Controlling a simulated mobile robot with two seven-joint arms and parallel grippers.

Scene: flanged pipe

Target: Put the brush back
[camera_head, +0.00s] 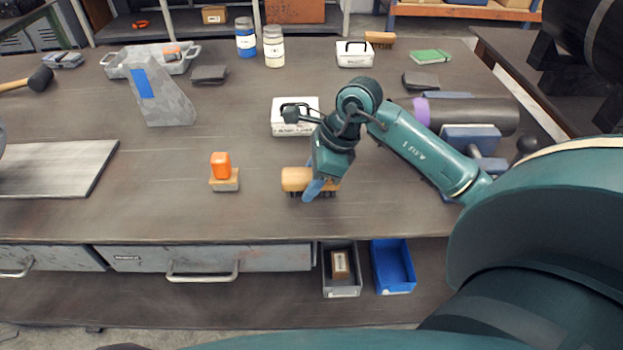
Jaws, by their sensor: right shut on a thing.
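The brush (296,179) is a tan wooden block with dark bristles underneath. It is at the middle of the workbench, near the front edge. My right gripper (317,188) reaches down over its right end and is shut on it. The blue finger hides part of the brush. I cannot tell whether the bristles touch the bench top. A second tan block (380,38), perhaps another brush, lies at the back edge of the bench. My left gripper is not in view.
A white box (294,116) stands just behind my right gripper. The flanged pipe (478,115) lies at the right. A grey bin (341,268) and a blue bin (393,266) sit below the front edge.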

